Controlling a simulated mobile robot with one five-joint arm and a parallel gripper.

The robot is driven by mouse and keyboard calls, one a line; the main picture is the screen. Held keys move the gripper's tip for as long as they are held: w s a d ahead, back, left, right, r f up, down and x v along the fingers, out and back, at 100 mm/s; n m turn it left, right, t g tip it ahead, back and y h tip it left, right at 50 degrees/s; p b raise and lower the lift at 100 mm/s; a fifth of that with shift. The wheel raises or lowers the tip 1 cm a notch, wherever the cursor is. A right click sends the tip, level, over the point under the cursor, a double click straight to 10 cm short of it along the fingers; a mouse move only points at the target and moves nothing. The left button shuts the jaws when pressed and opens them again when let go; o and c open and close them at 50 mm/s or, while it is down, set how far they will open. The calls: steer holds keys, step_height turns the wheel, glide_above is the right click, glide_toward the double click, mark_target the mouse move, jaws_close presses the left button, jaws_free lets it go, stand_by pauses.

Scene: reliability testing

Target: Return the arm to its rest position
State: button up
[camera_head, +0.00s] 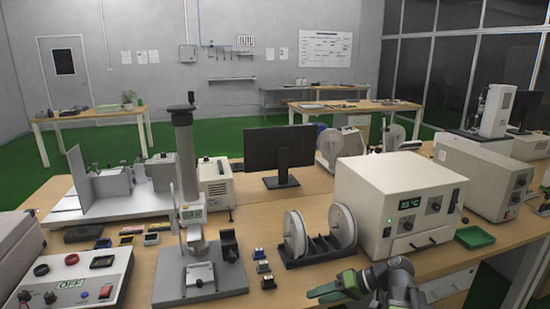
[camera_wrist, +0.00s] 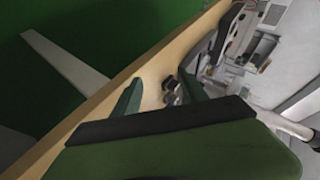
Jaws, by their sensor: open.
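My gripper (camera_head: 325,289) shows at the lower edge of the head view, green, with its fingers pointing left over the front part of the wooden bench (camera_head: 283,283). In the wrist view my gripper (camera_wrist: 158,92) has its two green fingers apart, with nothing held between them. Small dark blocks (camera_wrist: 171,88) on the bench show beyond the gap between the fingers. Part of my arm is cut off by the bottom of the head view.
A reel rack (camera_head: 318,250) and a white box with a display (camera_head: 400,205) stand just behind my gripper. A grey test stand (camera_head: 200,275) and small blocks (camera_head: 262,267) are to the left. A green tray (camera_head: 475,237) lies at right. The bench's front edge (camera_wrist: 120,82) is close.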

steer(key=s+a+f+g+h, duration=0.3)
steer(key=s+a+f+h, duration=0.2)
steer(key=f+h, duration=0.35)
steer(key=d+f+m+h, duration=0.2)
steer(key=d+h, duration=0.1)
steer(key=d, duration=0.4)
step_height(320, 180, up, 14)
steer(key=p, duration=1.3)
steer(key=shift+w+a+f+y, duration=0.15)
steer(key=shift+a+y, duration=0.15)
steer(key=shift+y, duration=0.05)
